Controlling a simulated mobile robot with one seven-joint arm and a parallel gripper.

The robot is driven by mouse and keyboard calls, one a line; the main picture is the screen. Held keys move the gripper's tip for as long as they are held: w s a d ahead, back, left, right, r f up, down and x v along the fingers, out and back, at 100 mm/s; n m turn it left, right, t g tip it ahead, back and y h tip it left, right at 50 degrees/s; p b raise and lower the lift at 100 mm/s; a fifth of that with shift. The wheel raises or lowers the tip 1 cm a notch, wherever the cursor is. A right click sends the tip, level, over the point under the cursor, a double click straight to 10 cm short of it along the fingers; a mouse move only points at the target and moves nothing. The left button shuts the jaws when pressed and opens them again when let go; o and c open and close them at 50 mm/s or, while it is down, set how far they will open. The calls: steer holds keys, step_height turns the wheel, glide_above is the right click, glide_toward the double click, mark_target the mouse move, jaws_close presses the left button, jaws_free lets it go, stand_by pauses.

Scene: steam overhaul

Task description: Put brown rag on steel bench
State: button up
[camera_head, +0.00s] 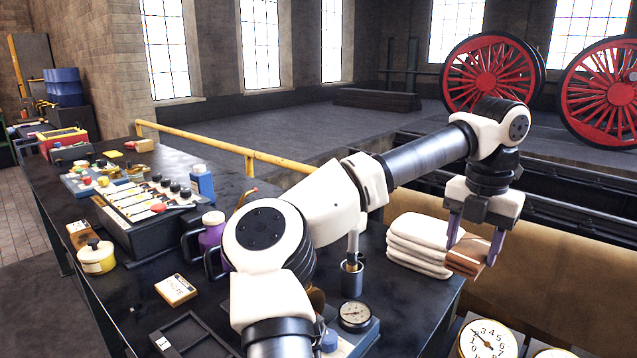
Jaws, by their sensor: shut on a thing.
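The brown rag (466,260) is a small folded block at the right of the head view. My gripper (474,248) points down and is shut on it, with one purple-grey finger on each side. The rag shows just right of a stack of folded white cloths (417,240) and overlaps its right edge in the picture. The steel bench (410,306) is the long dark worktop running from the far left to the front right. The rag appears at or past the bench's right edge. I cannot tell its height or whether it touches the cloths.
A metal cup (352,279) and a pressure gauge (355,314) stand near the front right of the bench. A yellow tin (96,257), a small box (175,290) and a lever panel (148,208) stand further left. Round dials (487,340) sit below the right edge.

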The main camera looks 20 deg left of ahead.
steer(key=w+a+r+b, duration=0.2)
steer(key=w+a, duration=0.1)
steer(key=a, duration=0.5)
steer(key=shift+n, duration=0.3)
step_height(320, 180, down, 20)
steer(key=shift+w+p, duration=0.1)
steer(key=shift+p, duration=0.8)
steer(key=shift+f, duration=0.1)
steer(key=o, duration=0.5)
steer(key=shift+f, duration=0.1)
steer(key=o, duration=0.5)
step_height(320, 180, up, 12)
steer(key=b, duration=0.1)
steer(key=shift+r, duration=0.2)
